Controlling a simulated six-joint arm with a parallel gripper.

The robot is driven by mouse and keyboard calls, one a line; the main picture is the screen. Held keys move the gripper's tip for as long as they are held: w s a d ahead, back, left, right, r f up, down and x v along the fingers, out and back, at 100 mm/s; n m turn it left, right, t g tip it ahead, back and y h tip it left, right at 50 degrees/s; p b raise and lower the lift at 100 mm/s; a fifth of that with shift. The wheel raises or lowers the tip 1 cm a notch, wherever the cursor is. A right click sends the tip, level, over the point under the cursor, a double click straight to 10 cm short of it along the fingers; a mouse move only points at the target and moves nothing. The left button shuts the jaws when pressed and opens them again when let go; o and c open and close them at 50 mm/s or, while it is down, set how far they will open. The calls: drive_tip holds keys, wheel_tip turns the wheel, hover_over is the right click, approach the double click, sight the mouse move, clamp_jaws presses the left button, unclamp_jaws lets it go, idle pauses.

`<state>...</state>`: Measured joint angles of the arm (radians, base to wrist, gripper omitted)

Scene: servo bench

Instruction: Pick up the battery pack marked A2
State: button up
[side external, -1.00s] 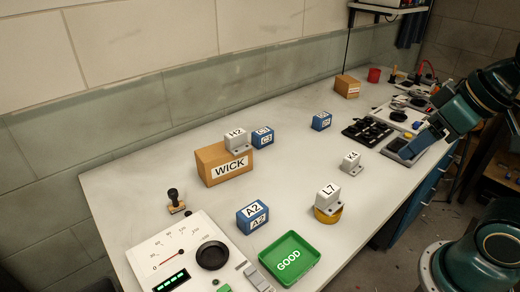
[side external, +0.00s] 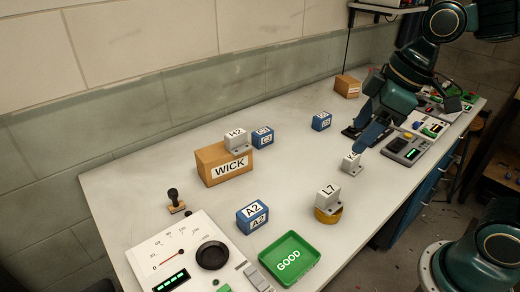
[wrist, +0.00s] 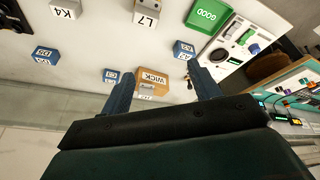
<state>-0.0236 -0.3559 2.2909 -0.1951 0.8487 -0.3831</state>
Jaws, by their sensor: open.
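The battery pack marked A2 (side external: 252,215) is a blue block with white labels. My gripper (side external: 363,143) is open and empty. In the side view it is above the bench at the right, overlapping the white K4 block (side external: 350,163), well away from A2. Its two fingers also show in the wrist view (wrist: 159,72).
A cardboard WICK box (side external: 225,168) carries the white H2 block (side external: 236,138). Blue packs stand behind it (side external: 262,137) and farther right (side external: 321,121). The white L7 block (side external: 328,197) sits on a yellow round base. A stamp (side external: 174,200) stands at left.

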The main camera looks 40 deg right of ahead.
drive_tip(key=w+a+f+n+g+y, duration=0.1)
drive_tip(key=w+a+f+n, duration=0.1)
drive_tip(key=w+n, duration=0.15)
drive_tip(key=w+a+f+n+g, duration=0.1)
drive_tip(key=w+a+f+n, duration=0.15)
drive_tip(key=w, duration=0.25)
drive_tip(key=n+g+y, duration=0.2)
drive_tip(key=n, duration=0.3)
approach(253, 210)
drive_tip(key=v, duration=0.3)
drive_tip(key=shift+s, duration=0.25)
drive_tip(key=shift+f, duration=0.1)
drive_tip(key=shift+x, duration=4.15)
drive_tip(key=shift+w+x, duration=0.15)
drive_tip(key=shift+x, duration=1.15)
drive_tip(key=shift+w+x, duration=0.1)
drive_tip(key=shift+x, duration=1.2)
